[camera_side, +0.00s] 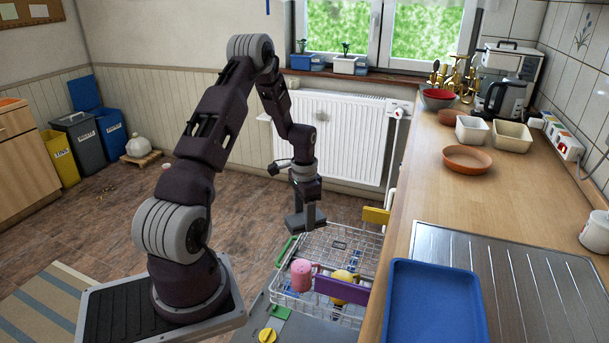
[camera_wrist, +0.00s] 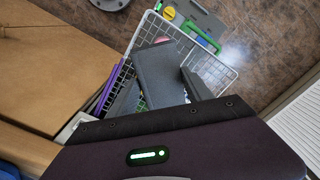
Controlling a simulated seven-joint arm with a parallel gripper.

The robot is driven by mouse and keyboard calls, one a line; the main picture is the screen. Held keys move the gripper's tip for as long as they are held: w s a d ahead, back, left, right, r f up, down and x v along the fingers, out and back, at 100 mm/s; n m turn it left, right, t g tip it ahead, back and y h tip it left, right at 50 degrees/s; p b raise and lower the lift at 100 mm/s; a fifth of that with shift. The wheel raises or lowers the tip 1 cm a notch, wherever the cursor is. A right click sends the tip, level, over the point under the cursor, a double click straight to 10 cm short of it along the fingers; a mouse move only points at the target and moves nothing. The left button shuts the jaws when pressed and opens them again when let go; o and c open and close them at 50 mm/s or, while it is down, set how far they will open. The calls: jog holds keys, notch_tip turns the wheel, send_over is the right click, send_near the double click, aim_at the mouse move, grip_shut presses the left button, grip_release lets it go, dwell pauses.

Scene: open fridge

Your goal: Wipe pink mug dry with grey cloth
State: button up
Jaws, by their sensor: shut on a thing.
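The pink mug (camera_side: 301,275) is in the wire dish rack (camera_side: 345,243), near its left front corner. In the wrist view only a bit of pink (camera_wrist: 161,41) shows past a dark grey panel. My gripper (camera_side: 305,220) points down above the back left of the rack, behind and above the mug and apart from it. In the wrist view my gripper (camera_wrist: 162,90) is shut on a dark grey flat thing (camera_wrist: 160,72) that looks like the grey cloth. Its edges are hard to tell from the dark fingers.
A purple rack handle (camera_side: 342,290) and a yellow item (camera_side: 343,276) are close right of the mug. The wooden counter (camera_side: 430,180) edge rises right of the rack, with a blue tray (camera_side: 433,300) on it. A white radiator (camera_side: 330,135) stands behind. Open floor lies left of the rack.

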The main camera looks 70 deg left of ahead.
notch_tip(320, 180, down, 17)
jog(key=shift+r, duration=0.1)
jog(key=shift+s+a+r, duration=0.25)
jog(key=shift+a+r, duration=0.05)
jog(key=shift+a, duration=0.25)
jog(key=shift+s+a, duration=0.6)
jog(key=shift+a, duration=0.3)
jog(key=shift+w+d, duration=0.45)
jog(key=shift+d, duration=0.3)
jog(key=shift+w+d, duration=0.45)
jog(key=shift+d, duration=0.25)
jog(key=s+a, duration=0.1)
jog(key=a, duration=0.1)
jog(key=shift+s+a, duration=0.35)
jog(key=shift+a, duration=0.05)
jog(key=shift+w+d, duration=0.4)
jog(key=shift+d, duration=0.25)
jog(key=shift+w+d, duration=0.4)
jog(key=shift+d, duration=0.25)
jog(key=shift+r, duration=0.2)
jog(key=shift+w+f, duration=0.1)
notch_tip(320, 180, up, 6)
dwell(1.1)
jog(key=shift+d, duration=0.15)
dwell(0.4)
